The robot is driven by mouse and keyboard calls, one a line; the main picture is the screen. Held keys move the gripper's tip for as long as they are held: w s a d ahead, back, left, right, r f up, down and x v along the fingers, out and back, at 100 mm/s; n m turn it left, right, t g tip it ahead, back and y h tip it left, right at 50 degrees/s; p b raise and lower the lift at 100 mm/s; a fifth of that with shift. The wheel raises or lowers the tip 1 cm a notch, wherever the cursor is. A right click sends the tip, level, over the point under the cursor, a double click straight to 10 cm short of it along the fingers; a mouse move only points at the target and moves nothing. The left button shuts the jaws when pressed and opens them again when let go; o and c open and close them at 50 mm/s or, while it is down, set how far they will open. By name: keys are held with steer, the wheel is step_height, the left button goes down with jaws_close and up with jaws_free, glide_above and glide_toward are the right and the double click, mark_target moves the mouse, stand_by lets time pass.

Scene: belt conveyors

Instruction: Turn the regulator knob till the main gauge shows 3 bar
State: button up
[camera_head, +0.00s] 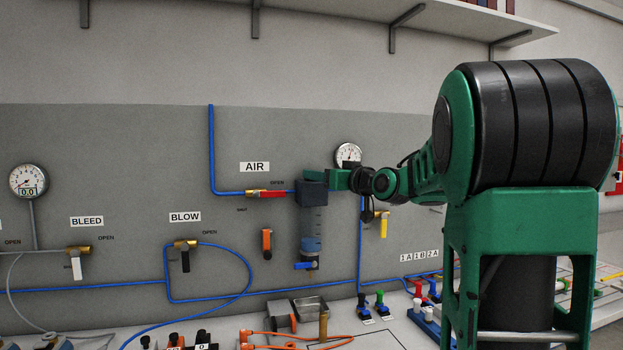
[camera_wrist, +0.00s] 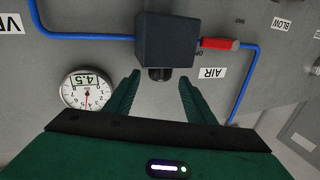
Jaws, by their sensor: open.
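The regulator is a dark block (camera_head: 312,197) on the grey wall panel, with a clear bowl below it. Its small black knob (camera_wrist: 159,74) shows in the wrist view, between my open fingers and apart from both. My green gripper (camera_wrist: 159,78) is open around the knob; in the head view my gripper (camera_head: 325,180) hides the knob at the top of the block. A round gauge (camera_head: 348,154) sits right of the regulator. In the wrist view this gauge (camera_wrist: 87,89) is upside down, and its display appears to read 4.5.
Another gauge (camera_head: 28,181) at far left reads 0.0. A red-handled AIR valve (camera_head: 268,194) adjoins the block's left side. BLEED (camera_head: 76,262) and BLOW (camera_head: 185,257) valves, an orange-handled part (camera_head: 267,243) and blue hoses line the panel. The bench below is cluttered.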

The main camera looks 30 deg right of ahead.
steer(key=shift+w, duration=1.85)
steer(key=shift+c, duration=0.6)
steer(key=c, duration=0.9)
steer(key=shift+a, duration=0.1)
steer(key=shift+y, duration=0.3)
steer(key=n+y, duration=0.1)
steer(key=y, duration=0.1)
steer(key=n+g+y, duration=0.1)
steer(key=n+y, duration=0.1)
steer(key=shift+w+d+y, duration=0.1)
steer(key=shift+d+y, duration=0.2)
steer(key=shift+d, duration=0.1)
steer(key=shift+w+d+n+g+y, duration=0.15)
steer(key=shift+n+g+y, duration=0.75)
steer(key=shift+n+y, duration=0.5)
steer(key=shift+d+n+g+y, duration=0.15)
steer(key=shift+n+g+y, duration=0.85)
steer(key=shift+y, duration=0.7)
steer(key=shift+n+g+y, duration=0.3)
steer(key=shift+n+y, duration=0.2)
steer(key=shift+d, duration=0.1)
